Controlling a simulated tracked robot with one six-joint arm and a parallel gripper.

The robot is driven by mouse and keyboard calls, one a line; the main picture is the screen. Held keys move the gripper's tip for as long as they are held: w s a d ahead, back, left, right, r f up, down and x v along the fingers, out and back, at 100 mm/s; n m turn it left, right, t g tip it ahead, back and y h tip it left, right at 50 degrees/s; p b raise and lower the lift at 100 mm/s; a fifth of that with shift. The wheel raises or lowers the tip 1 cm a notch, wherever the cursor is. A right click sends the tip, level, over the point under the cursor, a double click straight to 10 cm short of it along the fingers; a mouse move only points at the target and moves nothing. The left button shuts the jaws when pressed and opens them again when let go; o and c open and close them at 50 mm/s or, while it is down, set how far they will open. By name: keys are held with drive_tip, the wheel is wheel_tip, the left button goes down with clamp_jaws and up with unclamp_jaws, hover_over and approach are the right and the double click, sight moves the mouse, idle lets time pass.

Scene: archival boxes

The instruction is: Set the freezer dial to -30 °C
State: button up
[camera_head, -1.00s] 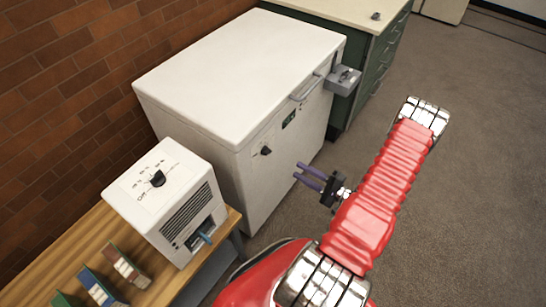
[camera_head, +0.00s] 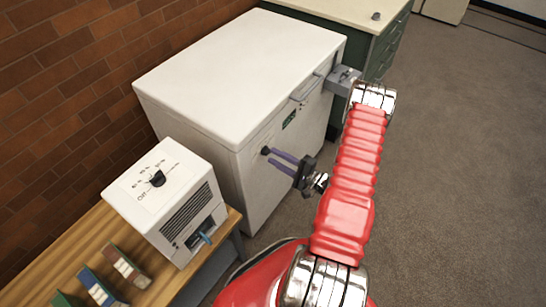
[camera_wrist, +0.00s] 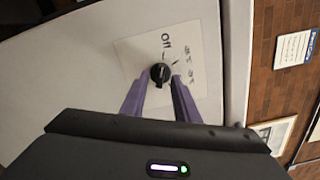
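The freezer (camera_head: 235,75) is a large white chest with a dark display (camera_head: 289,119) on its front. Its black dial (camera_wrist: 160,74) sits on a pale label in the wrist view, with "Off" and smaller marks I cannot read; which mark it points to is unclear. In the head view the fingertips largely cover the dial. My gripper (camera_head: 268,156) reaches to the freezer's front with its two purple fingers apart. In the wrist view the fingers (camera_wrist: 160,84) lie on either side of the dial, open; contact cannot be told.
A smaller white box (camera_head: 165,205) with its own black dial (camera_head: 157,179) stands on a wooden bench (camera_head: 60,245) at left, beside several small boxes. A grey latch (camera_head: 345,80) juts from the freezer. A green cabinet (camera_head: 375,60) stands behind. Floor at right is clear.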

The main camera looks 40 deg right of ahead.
drive_tip(key=shift+x, duration=0.8)
clamp_jaws()
drive_tip(key=shift+a+f, duration=0.1)
drive_tip(key=shift+a, duration=0.05)
